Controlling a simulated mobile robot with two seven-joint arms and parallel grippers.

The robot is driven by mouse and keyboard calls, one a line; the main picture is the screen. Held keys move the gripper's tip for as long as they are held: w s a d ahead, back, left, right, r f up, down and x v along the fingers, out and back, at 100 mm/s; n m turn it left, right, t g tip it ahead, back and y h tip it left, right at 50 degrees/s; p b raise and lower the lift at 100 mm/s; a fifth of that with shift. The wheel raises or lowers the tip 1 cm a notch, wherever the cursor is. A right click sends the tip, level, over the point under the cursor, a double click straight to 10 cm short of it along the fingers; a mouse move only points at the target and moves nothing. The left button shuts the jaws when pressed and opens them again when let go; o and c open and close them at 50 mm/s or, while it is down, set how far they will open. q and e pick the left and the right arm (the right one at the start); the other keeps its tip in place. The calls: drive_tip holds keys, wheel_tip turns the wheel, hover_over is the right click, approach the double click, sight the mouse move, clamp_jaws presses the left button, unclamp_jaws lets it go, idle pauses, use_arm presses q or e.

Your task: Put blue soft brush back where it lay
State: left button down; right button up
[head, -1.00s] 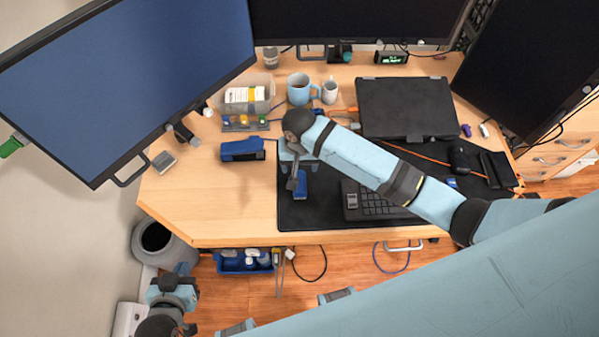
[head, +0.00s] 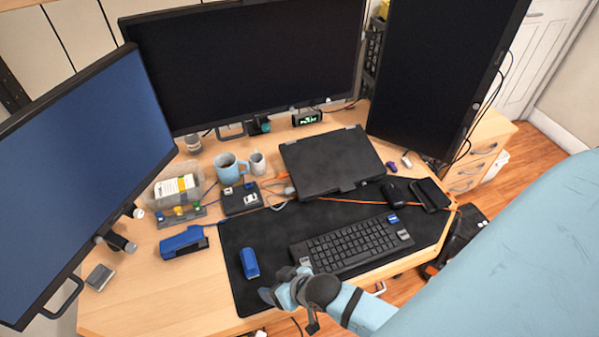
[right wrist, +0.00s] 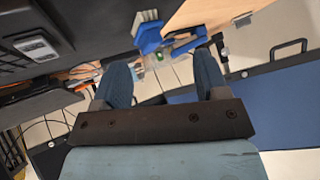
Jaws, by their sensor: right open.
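A small blue block-like thing (head: 249,264), which looks like the blue soft brush, lies on the left part of the black desk mat (head: 270,233). In the right wrist view a blue thing (right wrist: 150,37) at the mat's edge seems to be the same one. My right gripper (head: 287,308) is open, near the front edge of the desk, to the right of the blue thing and apart from it. In the right wrist view its spread fingers (right wrist: 163,75) have nothing between them. My left gripper is out of view.
A larger blue stapler-like thing (head: 184,243) lies left of the mat. The keyboard (head: 352,244) is right of the brush, with a closed laptop (head: 330,162) behind it. A mug (head: 230,165), a clear bin (head: 172,187) and monitors stand behind. The desk's left front is clear.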

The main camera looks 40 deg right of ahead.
drive_tip(key=s+d, duration=0.1)
drive_tip(key=s+d+r+n+t, duration=0.1)
drive_tip(key=s, duration=0.1)
drive_tip(key=s+d+t, duration=0.1)
drive_tip(key=shift+s+d+r+n+h, duration=0.15)
drive_tip(key=shift+s+d+n+h, duration=0.1)
drive_tip(key=shift+n+h, duration=0.05)
